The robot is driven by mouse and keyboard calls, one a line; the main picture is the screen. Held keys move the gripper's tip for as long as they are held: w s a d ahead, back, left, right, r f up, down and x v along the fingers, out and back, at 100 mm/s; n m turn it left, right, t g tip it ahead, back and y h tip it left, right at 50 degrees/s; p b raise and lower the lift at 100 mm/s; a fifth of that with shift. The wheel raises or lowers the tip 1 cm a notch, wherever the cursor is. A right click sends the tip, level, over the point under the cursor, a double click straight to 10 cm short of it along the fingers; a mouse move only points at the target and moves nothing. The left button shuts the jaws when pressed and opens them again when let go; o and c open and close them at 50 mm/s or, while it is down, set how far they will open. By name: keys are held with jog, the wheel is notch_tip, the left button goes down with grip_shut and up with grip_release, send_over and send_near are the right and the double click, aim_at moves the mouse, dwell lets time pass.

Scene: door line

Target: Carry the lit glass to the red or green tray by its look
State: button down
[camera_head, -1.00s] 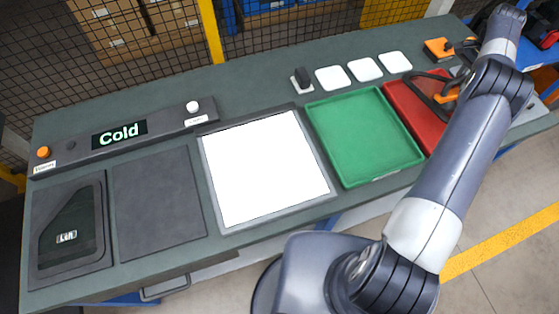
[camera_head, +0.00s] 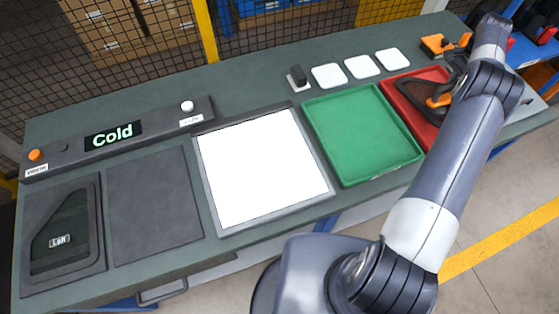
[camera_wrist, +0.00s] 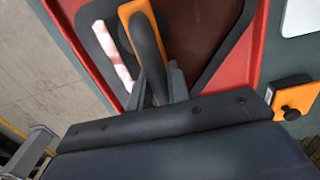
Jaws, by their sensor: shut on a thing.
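A dark-framed glass pane (camera_head: 414,96) is over the red tray (camera_head: 420,131) in the head view; whether it touches the tray floor is unclear. In the wrist view the clear pane (camera_wrist: 200,35) shows the red tray (camera_wrist: 262,45) through it, with a pale strip at left. My gripper (camera_wrist: 163,85) is shut on an orange and black handle (camera_wrist: 133,14) over the pane. In the head view my gripper (camera_head: 447,92) is partly hidden by my arm. The green tray (camera_head: 362,137) is empty, left of the red one.
The bright light panel (camera_head: 262,170) is bare. A display (camera_head: 113,135) reads "Cold". Another framed pane (camera_head: 65,240) lies at far left beside a bare dark mat (camera_head: 153,205). White squares (camera_head: 360,68) and an orange block (camera_head: 434,45) line the back edge.

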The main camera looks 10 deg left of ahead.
jog(key=shift+f, duration=0.25)
dwell(0.5)
jog(key=c, duration=1.5)
grip_release()
jog(key=shift+o, duration=1.2)
jog(key=shift+f, duration=0.1)
